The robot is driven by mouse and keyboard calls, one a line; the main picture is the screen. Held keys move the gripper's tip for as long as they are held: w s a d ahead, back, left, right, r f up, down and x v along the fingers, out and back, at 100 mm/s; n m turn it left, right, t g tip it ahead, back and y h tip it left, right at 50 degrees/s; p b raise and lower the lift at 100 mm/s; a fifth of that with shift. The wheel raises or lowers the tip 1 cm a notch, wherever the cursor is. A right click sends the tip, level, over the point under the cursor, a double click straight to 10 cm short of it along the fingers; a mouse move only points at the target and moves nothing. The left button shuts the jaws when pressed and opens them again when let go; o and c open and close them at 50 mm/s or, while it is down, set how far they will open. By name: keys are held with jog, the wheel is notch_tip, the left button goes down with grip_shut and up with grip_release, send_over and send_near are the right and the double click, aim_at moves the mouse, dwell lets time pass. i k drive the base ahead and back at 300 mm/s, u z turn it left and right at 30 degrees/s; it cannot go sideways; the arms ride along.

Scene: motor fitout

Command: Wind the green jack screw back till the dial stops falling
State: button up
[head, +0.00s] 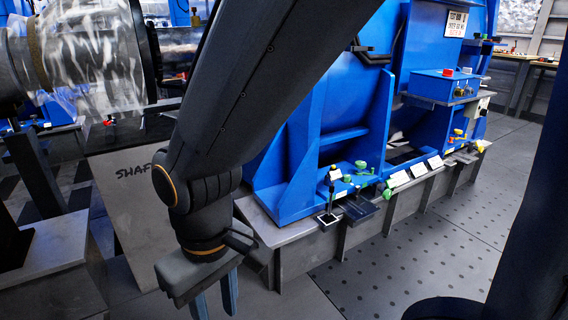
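Several small green parts show along the foot of the blue motor frame: a green knob (361,164) and another green piece (387,193) to its right. They are too small to tell which is the jack screw. A small upright stand (327,218) with a pale head, possibly the dial, stands on the grey base near them; no reading can be made out. My gripper (215,304) points down at the bottom of the head view, left of and apart from these parts. Its two fingers are spread with nothing seen between them; their tips are near the frame's lower edge.
The blue motor frame (298,165) stands on a grey metal base (290,238). White cards (398,179) lie along its edge. A grey block marked "SHAF" (135,205) stands left of my arm, under a wrapped shaft (90,55). The perforated floor (400,255) in front is clear.

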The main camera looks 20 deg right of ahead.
aim_at(360, 165)
jog(key=u, duration=0.2)
jog(key=i, duration=1.25)
jog(key=z, duration=1.6)
